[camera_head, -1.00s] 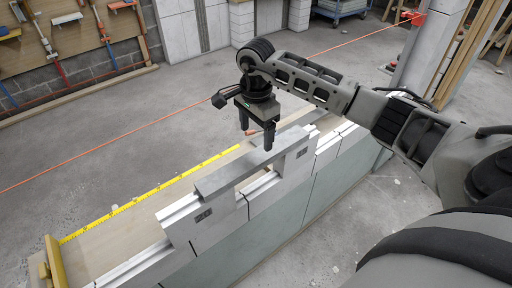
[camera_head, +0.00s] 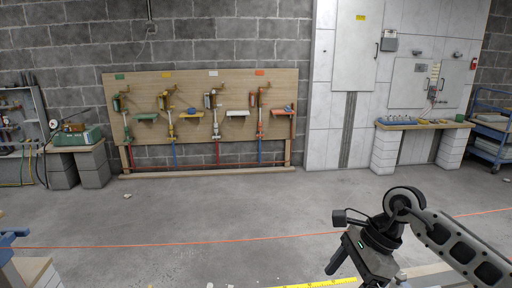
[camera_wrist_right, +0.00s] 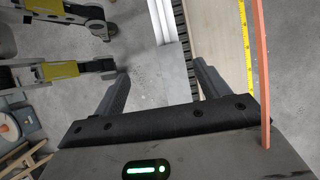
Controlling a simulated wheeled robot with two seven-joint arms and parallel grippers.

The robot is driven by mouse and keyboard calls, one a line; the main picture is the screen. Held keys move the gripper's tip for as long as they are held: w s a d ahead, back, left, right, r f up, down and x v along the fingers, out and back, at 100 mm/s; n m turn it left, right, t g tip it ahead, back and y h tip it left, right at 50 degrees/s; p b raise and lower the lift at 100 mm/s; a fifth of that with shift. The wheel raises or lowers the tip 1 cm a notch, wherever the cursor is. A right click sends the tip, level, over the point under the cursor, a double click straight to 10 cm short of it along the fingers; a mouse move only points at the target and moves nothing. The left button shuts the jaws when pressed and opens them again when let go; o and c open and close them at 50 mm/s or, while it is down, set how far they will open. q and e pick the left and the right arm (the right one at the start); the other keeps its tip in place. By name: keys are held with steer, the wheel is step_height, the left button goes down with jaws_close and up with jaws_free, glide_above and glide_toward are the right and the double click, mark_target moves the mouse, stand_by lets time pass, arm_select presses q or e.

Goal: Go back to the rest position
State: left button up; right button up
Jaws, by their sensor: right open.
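My right gripper (camera_head: 365,264) is at the lower right of the head view, its arm coming in from the right edge. One dark finger shows there; the rest is partly cut off by the bottom edge. In the right wrist view the right gripper (camera_wrist_right: 160,88) has its two fingers wide apart. Nothing is between them but the view of the floor and a pale rail (camera_wrist_right: 164,25) below. My left gripper is not seen in the head view.
A yellow measuring tape (camera_head: 325,284) runs along the bottom edge of the head view. An orange line (camera_head: 200,243) crosses above the open concrete floor. A tool board (camera_head: 200,90) stands at the back wall. A blue object (camera_head: 10,240) is at lower left.

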steer(key=s+a+r+m+t+y, duration=0.3)
steer(key=a+m+y, duration=0.4)
steer(key=a+m, duration=0.1)
steer(key=s+a+r+m+t+y, duration=0.2)
steer(key=s+a+m+t+y, duration=0.1)
steer(key=a+m+y, duration=0.45)
steer(key=d+f+m+t+h, duration=0.4)
steer(key=f+m+t+h, duration=0.15)
steer(key=m, duration=0.75)
steer(key=d+f+m+t+h, duration=0.4)
steer(key=m+t+h, duration=0.25)
steer(key=m, duration=0.75)
steer(key=s+d+f+m+g+h, duration=0.1)
steer(key=s+f+m+g+h, duration=0.1)
steer(key=s+f+m, duration=0.3)
steer(key=s+d+f+m+g+h, duration=0.2)
steer(key=s+f+m+g, duration=0.2)
steer(key=f, duration=0.3)
steer(key=shift+s+d+m+g+h, duration=0.25)
steer(key=shift+s+m+g+h, duration=0.1)
steer(key=shift+s+g, duration=0.15)
